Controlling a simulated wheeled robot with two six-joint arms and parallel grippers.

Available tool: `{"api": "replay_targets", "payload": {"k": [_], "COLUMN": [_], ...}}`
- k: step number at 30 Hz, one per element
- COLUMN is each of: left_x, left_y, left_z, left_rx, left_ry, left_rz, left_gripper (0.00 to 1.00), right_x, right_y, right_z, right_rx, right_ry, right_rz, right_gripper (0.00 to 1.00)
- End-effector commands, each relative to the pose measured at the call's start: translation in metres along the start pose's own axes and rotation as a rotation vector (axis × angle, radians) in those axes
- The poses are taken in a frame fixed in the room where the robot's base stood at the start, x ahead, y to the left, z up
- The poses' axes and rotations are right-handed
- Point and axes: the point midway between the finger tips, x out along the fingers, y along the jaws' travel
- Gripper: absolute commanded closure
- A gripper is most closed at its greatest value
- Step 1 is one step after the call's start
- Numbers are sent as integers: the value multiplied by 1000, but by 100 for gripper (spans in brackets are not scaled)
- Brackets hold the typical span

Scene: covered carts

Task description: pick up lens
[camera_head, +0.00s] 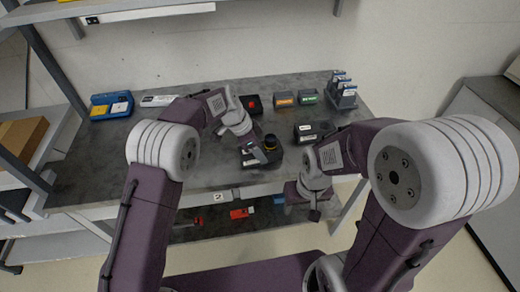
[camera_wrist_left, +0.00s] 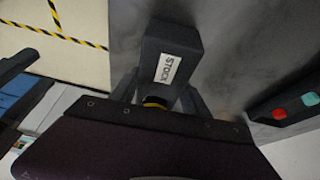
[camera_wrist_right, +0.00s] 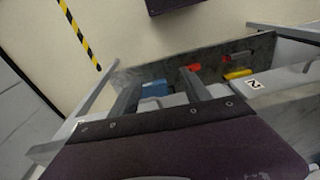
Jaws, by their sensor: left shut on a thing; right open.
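The lens (camera_head: 271,141), a short black cylinder with a yellow ring, stands upright at the dark STOCK box (camera_head: 249,162) near the table's front edge. My left gripper (camera_head: 264,149) is at the lens. In the left wrist view the yellow ring of the lens (camera_wrist_left: 155,101) shows between the left fingers (camera_wrist_left: 158,97), which are shut on it; the rest is largely hidden. The STOCK box (camera_wrist_left: 170,55) lies just beyond. Whether the lens touches the box I cannot tell. My right gripper (camera_head: 313,208) is open and empty by the table's front edge; its fingers (camera_wrist_right: 160,92) show apart.
The grey table (camera_head: 190,160) carries a blue tray (camera_head: 111,105) at back left, a red-topped black box (camera_head: 252,103), small labelled boxes (camera_head: 307,96) and a rack (camera_head: 342,92) at back right. A dark labelled box (camera_head: 310,132) stands right of the lens. A lower shelf (camera_head: 270,222) holds coloured items.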

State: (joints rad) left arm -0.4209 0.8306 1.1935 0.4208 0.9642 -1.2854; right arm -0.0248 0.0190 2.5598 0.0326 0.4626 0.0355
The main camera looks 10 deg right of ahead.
Motion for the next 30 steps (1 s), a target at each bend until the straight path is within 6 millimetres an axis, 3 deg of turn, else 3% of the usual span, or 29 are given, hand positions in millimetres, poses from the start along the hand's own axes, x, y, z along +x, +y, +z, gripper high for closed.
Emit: {"api": "replay_targets", "payload": {"k": [4,8,11,14,16,18,19,21,24,30], "left_x": [0,1,0,0,0,0,0,0,0,1], "left_y": [0,0,0,0,0,0,0,0,0,0], "left_z": [0,0,0,0,0,0,0,0,0,0], "left_rx": [0,0,0,0,0,0,0,0,0,0], "left_ry": [-1,-1,-1,-1,-1,-1,-1,-1,-1,-1], "left_rz": [1,2,1,1,1,1,1,0,1,1], "left_gripper": [87,87,87,87,87,87,87,87,87,87], "right_x": [-4,-19,-42,-70,-89,-100,-101,-97,-92,-91], "right_y": [-24,-79,-116,-127,-109,-70,-53,-20,7,19], "right_z": [27,44,22,-32,-80,-122,-132,-142,-143,-143], "right_rx": [258,694,1079,1455,1696,1897,1958,2060,2131,2161], "right_ry": [-131,-339,-498,-621,-662,-648,-630,-587,-555,-534], "right_rz": [-83,-276,-480,-736,-941,-1131,-1184,-1245,-1271,-1284], "right_gripper": [39,39,39,39,39,39,39,39,39,39]}}
